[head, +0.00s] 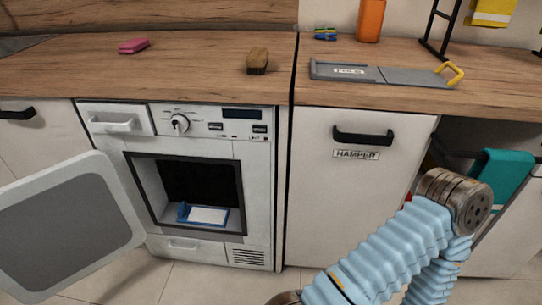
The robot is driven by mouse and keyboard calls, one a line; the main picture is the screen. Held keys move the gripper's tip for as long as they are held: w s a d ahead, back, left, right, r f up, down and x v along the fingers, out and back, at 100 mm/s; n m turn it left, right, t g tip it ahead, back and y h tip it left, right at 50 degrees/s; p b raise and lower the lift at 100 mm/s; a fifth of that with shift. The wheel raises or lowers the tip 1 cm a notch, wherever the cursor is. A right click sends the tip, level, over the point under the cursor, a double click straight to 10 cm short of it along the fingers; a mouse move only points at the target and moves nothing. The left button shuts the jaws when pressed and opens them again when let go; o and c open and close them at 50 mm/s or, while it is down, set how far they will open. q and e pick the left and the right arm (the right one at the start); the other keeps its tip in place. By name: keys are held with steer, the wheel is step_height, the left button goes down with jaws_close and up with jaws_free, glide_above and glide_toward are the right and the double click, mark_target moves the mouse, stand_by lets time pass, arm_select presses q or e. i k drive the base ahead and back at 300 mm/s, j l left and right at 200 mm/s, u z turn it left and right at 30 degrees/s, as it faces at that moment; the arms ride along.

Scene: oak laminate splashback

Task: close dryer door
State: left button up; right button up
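The dryer (257,175) is a white front-loader under the wood counter, with a knob and a dark display on its panel. Its door (65,225), white-framed with a grey panel, stands wide open, swung out to the left. The door's left side is cut off by the picture edge. The square opening shows a dark interior with a blue and white item (207,216) on its floor. My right arm, in a light blue ribbed sleeve, is at the lower right, apart from the door. Neither gripper is in view.
A hamper front (358,205) with a black handle is right of the dryer. A teal towel (505,176) hangs further right. The counter holds a pink sponge (134,45), a brush (257,61), a grey slicer-like board (375,74) and an orange container (370,20). Floor before the dryer looks clear.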

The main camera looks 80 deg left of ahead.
mark_target(61, 222)
steer(key=k+j+z, duration=0.2)
steer(key=k, duration=0.25)
steer(key=k+j+z, duration=0.15)
steer(key=k, duration=0.35)
steer(key=k+j+z, duration=0.2)
steer(key=k, duration=0.25)
steer(key=k+z, duration=0.1)
steer(key=k, duration=0.45)
steer(key=k+l+z, duration=0.1)
steer(key=k, duration=0.4)
steer(key=k+l+z, duration=0.1)
steer(key=k, duration=0.45)
steer(key=k+l, duration=0.2)
steer(key=k, duration=0.3)
steer(key=k+l+z, duration=0.15)
steer(key=k, duration=0.4)
steer(key=k+u, duration=0.25)
steer(key=u, duration=0.15)
steer(key=k+j+u, duration=0.25)
steer(key=u, duration=0.15)
steer(key=k+j+u, duration=0.2)
steer(key=u, duration=0.4)
